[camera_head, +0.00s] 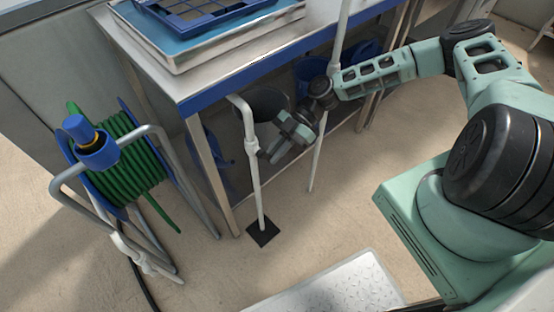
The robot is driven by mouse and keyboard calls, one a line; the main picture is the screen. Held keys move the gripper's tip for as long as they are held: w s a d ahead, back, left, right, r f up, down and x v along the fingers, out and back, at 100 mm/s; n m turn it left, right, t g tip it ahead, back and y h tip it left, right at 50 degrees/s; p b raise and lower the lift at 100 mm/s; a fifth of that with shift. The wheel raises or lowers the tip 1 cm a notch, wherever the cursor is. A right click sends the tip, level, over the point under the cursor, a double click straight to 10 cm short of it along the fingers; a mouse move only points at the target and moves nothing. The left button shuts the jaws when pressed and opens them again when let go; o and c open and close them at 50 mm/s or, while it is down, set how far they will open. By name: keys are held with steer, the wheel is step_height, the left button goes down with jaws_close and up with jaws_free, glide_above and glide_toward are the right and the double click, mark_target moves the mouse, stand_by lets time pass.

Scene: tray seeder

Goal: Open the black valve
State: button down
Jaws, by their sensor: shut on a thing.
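A white standpipe (255,180) rises from a black square base plate (263,234) on the floor in front of the bench. It has a white valve fitting partway up. The black valve's handle (263,153) shows as a small dark part at the right side of this fitting. My gripper (272,155) reaches in from the right and is shut on the handle. The fingers hide much of the handle, so its exact angle cannot be told.
A metal bench (185,95) with a blue edge stands behind, bearing trays. A green hose reel (125,170) on a metal frame is at left. A second white pipe (318,150) stands right of my gripper. A metal step (340,285) lies in front.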

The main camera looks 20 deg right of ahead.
steer(key=y+b, duration=0.1)
steer(key=b, duration=0.1)
steer(key=a+f+y+b, duration=0.1)
steer(key=b, duration=0.2)
steer(key=f+g+y+b, duration=0.1)
steer(key=y+b, duration=0.1)
steer(key=shift+s+a+f, duration=0.2)
steer(key=shift+a, duration=0.05)
steer(key=b, duration=0.1)
steer(key=y+b, duration=0.1)
steer(key=shift+s+a+g+b, duration=0.1)
steer(key=shift+a+g+b, duration=0.15)
steer(key=shift+g+b, duration=0.1)
steer(key=shift+a+r+y+b, duration=0.1)
steer(key=shift+y+b, duration=0.25)
steer(key=shift+y, duration=0.05)
steer(key=shift+s+a+r, duration=0.1)
steer(key=c, duration=1.4)
jaws_free()
steer(key=shift+c, duration=0.2)
